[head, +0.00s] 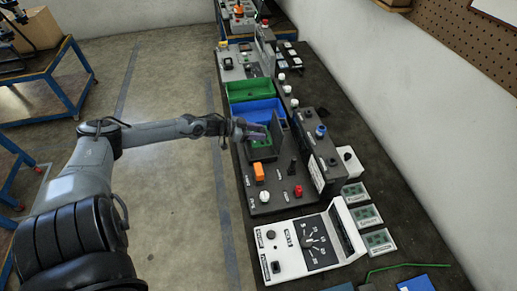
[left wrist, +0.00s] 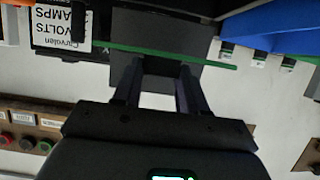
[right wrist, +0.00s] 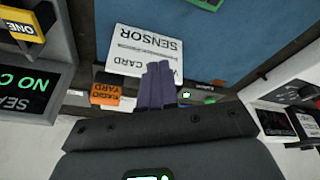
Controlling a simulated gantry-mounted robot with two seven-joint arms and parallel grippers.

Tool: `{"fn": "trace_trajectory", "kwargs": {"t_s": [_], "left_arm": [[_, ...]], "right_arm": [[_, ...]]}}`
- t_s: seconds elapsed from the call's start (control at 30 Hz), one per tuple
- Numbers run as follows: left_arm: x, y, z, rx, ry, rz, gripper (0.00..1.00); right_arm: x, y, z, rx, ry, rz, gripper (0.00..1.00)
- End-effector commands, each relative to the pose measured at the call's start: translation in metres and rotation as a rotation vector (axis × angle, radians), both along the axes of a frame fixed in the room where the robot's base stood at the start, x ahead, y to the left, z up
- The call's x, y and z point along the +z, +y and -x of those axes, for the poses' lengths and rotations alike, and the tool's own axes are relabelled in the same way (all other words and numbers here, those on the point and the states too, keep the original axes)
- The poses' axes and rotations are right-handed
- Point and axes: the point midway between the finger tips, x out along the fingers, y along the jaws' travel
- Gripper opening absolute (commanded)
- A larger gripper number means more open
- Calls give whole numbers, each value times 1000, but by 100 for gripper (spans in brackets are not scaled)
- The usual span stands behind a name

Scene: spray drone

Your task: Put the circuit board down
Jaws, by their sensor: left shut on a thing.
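My left gripper (head: 258,131) is over the dark test panel, just in front of the blue bin. In the left wrist view its fingers (left wrist: 160,72) are spread a little and shut on the circuit board (left wrist: 215,63), which shows nearly edge-on as a thin green strip in front of a dark block. In the head view a green patch (head: 261,144), which looks like the board, shows just below the gripper. Whether the board touches the panel is hidden. My right gripper (right wrist: 157,88) shows only in the right wrist view, with its fingers together and nothing visible between them.
The dark panel (head: 270,207) carries switches and an orange block (head: 259,171). A blue bin (head: 252,111) and a green bin (head: 250,91) stand behind it. A white meter unit (head: 285,252) is in front. Green cards (head: 367,216) lie at right. A sensor-card label (right wrist: 146,52) is near my right gripper.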

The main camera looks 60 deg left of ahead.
Motion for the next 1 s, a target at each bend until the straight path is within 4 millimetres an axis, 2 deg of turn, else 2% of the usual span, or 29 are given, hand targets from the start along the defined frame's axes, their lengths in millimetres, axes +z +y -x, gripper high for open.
{"fn": "trace_trajectory", "kwargs": {"t_s": [0.03, 0.2, 0.47, 0.7, 1.0], "left_arm": [[-10, 0, -1, 3, -3, 2, 10], [-31, 0, -1, 1, -3, 1, 10], [-46, 0, -1, 1, -2, -1, 10], [-73, 0, -1, 1, -2, -1, 10], [-75, 0, 0, -1, -3, -1, 10]], "right_arm": [[-5, 0, 0, -1, 0, -1, 0], [-10, 1, 0, -3, 0, -4, 0], [-13, 1, -1, -3, -2, -6, 0], [-21, 1, -1, -3, -3, -6, 0], [-21, 0, -1, 0, -3, 0, 0]]}}
